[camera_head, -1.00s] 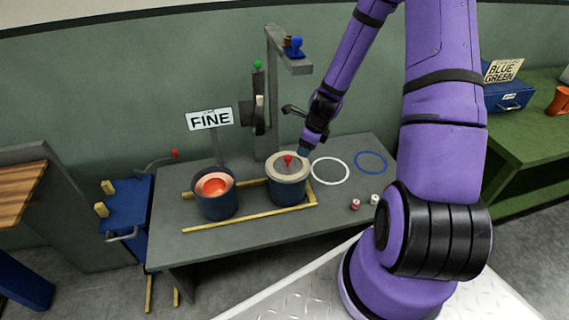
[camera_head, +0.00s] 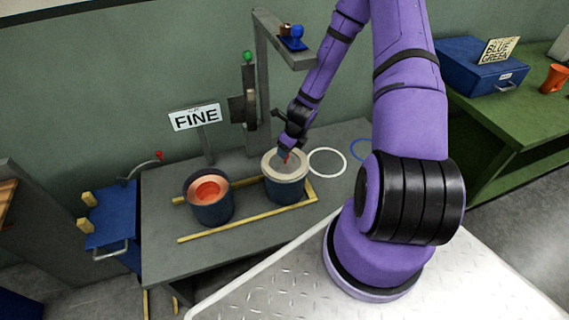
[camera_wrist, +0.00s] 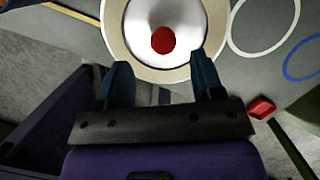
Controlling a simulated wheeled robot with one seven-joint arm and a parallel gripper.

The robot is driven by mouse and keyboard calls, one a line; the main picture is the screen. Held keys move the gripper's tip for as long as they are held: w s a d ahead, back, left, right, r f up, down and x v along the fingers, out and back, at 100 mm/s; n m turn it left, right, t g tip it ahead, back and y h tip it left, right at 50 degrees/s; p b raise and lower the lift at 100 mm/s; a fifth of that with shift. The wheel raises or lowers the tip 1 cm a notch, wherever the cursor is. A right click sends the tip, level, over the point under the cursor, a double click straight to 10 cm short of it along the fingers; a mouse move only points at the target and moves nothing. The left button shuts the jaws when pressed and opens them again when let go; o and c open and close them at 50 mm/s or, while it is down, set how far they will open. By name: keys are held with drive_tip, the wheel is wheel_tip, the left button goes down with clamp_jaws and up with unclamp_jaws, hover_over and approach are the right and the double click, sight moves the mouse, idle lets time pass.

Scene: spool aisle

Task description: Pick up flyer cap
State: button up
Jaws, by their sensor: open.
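The flyer cap (camera_head: 272,163) is a pale disc with a red knob (camera_head: 286,155) at its centre. It sits on top of the right-hand dark blue pot (camera_head: 286,190) on the grey bench. In the wrist view the cap (camera_wrist: 185,18) and its round red knob (camera_wrist: 163,40) lie just ahead of my fingertips. My gripper (camera_wrist: 162,70) is open and empty, its two dark blue fingers apart and roughly in line with either side of the knob. In the head view my gripper (camera_head: 284,149) is just above the cap, partly covering the knob.
A second blue pot (camera_head: 212,211), with an orange inside, stands to the left. Yellow rails (camera_head: 240,222) edge the pots. A grey post with an overhanging arm (camera_head: 262,80) rises behind. A white ring (camera_head: 327,149) lies right; a red piece (camera_wrist: 262,108) shows in the wrist view.

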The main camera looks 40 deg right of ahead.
sight(292, 169)
drive_tip(key=shift+d+x, duration=0.15)
drive_tip(key=shift+x, duration=1.5)
drive_tip(key=shift+d+x, duration=0.15)
drive_tip(key=shift+x, duration=1.55)
drive_tip(key=shift+c, duration=0.3)
drive_tip(key=c, duration=1.1)
